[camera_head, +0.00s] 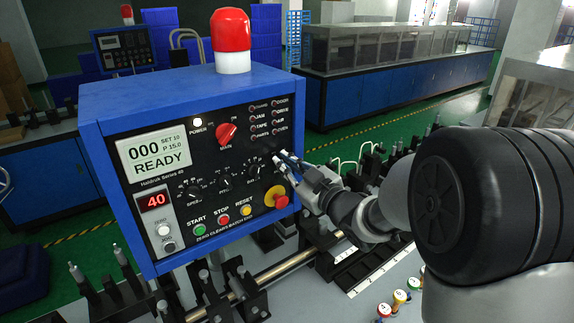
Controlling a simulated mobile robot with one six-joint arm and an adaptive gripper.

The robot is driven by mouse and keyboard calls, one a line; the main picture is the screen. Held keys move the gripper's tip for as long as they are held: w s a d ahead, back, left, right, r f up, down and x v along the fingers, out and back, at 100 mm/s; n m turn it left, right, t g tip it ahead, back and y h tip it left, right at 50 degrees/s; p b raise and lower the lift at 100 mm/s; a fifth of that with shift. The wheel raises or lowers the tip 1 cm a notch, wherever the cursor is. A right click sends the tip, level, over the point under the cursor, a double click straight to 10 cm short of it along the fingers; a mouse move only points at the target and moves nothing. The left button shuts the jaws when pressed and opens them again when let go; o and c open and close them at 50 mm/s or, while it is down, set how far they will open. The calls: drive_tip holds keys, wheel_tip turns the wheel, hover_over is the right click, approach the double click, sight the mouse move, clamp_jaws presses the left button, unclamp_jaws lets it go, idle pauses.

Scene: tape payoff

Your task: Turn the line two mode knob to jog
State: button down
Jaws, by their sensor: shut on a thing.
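The blue control box (190,90) fills the left half of the view, with a black front panel. My gripper (281,160) reaches in from the right and is shut at the right edge of this panel, on what seems to be a small dark knob. The fingers hide most of this knob, so its pointer and label cannot be read. A row of small black knobs (225,184) lies to the left of the gripper, with labels too small to read. I cannot tell from the lettering which line this box serves.
A red main switch (226,133) sits above the knob row. A red stop button on a yellow ring (276,197) is just below my gripper. Green, red and yellow buttons (223,219) line the bottom. A second blue panel (122,47) stands behind left. Rails and brackets (300,263) lie below.

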drive_tip(key=m+p, duration=0.1)
drive_tip(key=m, duration=0.2)
drive_tip(key=m+p, duration=0.1)
drive_tip(key=m, duration=0.2)
drive_tip(key=m+p, duration=0.1)
drive_tip(key=m, duration=0.3)
drive_tip(key=shift+w+d, duration=0.2)
drive_tip(key=shift+d, duration=0.1)
drive_tip(key=shift+m, duration=0.4)
drive_tip(key=c, duration=1.7)
unclamp_jaws()
